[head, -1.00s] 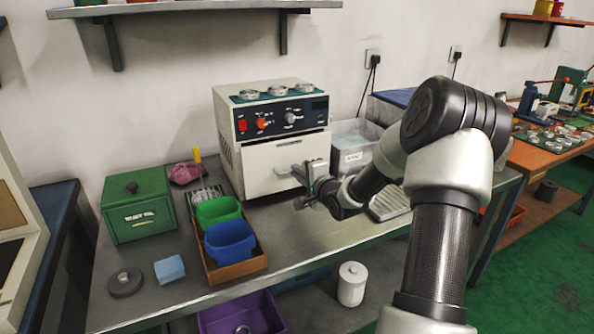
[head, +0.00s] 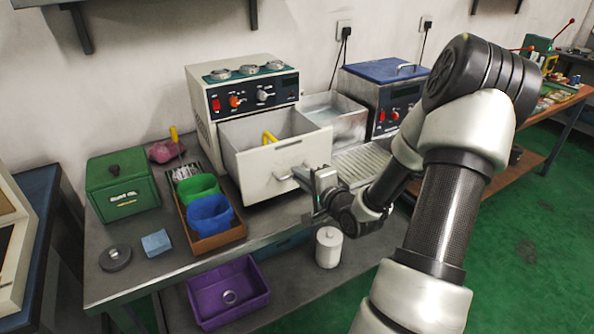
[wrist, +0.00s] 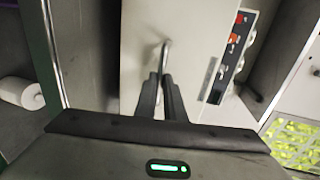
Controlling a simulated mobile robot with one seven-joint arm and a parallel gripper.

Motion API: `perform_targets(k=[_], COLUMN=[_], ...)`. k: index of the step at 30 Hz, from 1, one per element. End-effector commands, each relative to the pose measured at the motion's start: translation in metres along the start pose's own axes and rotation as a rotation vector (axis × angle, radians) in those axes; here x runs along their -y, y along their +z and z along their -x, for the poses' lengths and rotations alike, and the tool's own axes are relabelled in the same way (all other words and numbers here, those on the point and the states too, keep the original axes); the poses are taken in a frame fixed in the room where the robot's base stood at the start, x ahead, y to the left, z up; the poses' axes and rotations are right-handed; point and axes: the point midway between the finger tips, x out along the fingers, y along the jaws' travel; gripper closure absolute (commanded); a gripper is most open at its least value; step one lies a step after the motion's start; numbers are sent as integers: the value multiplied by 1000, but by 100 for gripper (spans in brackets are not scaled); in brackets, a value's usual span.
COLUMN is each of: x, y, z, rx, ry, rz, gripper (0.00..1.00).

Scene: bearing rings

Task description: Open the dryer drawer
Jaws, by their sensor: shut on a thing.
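The dryer (head: 203,101) is a cream box with a dark control panel on the metal bench. Its drawer (head: 257,186) stands pulled out toward the front, and its open top shows a yellow thing (head: 269,137) inside. My gripper (head: 305,175) is at the drawer's front, at the bar handle (head: 284,177). In the wrist view the two dark fingers (wrist: 161,85) are close together on the handle (wrist: 165,52), shut on it. My gripper hides part of the handle in the head view.
A metal basin (head: 350,117) and a ribbed tray (head: 365,163) lie right of the drawer.

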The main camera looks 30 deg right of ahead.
Motion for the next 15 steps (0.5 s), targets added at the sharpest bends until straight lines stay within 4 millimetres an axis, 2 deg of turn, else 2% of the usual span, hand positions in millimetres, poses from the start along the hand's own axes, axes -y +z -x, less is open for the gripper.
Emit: perform_targets(k=[11,12,15], x=[0,0,0], y=[0,0,0], z=[1,1,1], rx=[0,0,0], ry=[-1,-1,-1], rz=[1,1,1], gripper=[100,88,72])
